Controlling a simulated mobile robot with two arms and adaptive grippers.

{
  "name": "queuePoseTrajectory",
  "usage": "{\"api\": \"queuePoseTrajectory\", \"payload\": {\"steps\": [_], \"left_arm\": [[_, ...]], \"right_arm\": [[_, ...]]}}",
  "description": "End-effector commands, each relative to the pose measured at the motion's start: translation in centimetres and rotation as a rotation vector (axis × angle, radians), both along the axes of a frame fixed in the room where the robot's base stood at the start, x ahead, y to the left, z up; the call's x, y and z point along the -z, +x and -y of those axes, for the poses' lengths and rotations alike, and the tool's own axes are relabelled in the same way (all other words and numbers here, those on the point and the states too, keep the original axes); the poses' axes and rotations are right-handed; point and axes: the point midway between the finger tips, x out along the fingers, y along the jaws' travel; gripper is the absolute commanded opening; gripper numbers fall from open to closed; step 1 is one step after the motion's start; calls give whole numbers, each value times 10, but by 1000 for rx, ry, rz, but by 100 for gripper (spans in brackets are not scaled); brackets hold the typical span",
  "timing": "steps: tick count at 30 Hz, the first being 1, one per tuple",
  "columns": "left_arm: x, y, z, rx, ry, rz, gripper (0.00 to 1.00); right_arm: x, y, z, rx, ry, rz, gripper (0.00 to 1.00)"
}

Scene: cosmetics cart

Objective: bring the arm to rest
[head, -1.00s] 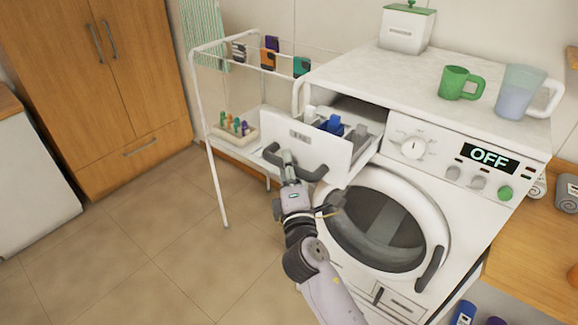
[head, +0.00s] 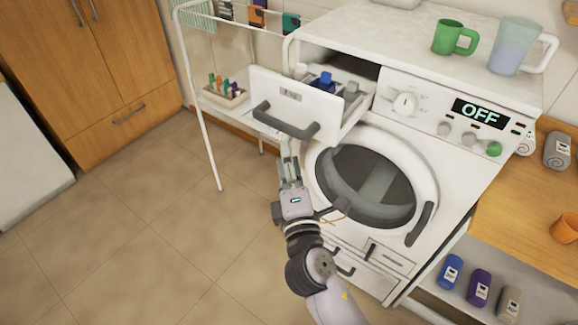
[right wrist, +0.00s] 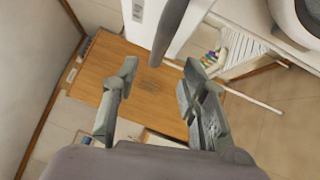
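My right gripper (head: 288,150) is just below and in front of the pulled-out detergent drawer (head: 270,90) of the white washing machine. It is apart from the drawer's dark grey handle (head: 285,123). In the right wrist view the right gripper (right wrist: 161,66) has its fingers spread with nothing held between them. The handle (right wrist: 171,28) shows beyond the fingertips there. The drawer stands open, with a blue insert (head: 324,82) and a grey one (head: 351,91) in its compartments. My left gripper is not in view.
The washer's round door (head: 428,165) is shut and its display (head: 480,113) reads OFF. A white rack (head: 208,140) stands left of the drawer. A green mug (head: 447,38) and a jug (head: 509,45) stand on top. The tiled floor (head: 130,230) at left is clear.

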Motion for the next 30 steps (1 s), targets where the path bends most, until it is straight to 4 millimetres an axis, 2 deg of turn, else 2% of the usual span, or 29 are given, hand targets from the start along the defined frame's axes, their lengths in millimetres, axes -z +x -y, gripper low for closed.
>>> {"api": "queuePoseTrajectory", "payload": {"steps": [3,7,23,26,29,30], "left_arm": [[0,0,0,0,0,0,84],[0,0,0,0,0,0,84],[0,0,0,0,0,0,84],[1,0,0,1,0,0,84],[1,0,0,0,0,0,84],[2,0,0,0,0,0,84]], "right_arm": [[2,-13,2,0,1,-1,40],[3,-19,3,0,1,-1,40],[7,-19,3,-1,2,-8,40],[31,-15,2,-11,15,-60,40],[85,-10,3,-25,54,-176,40],[114,-10,5,-28,78,-237,40]]}}
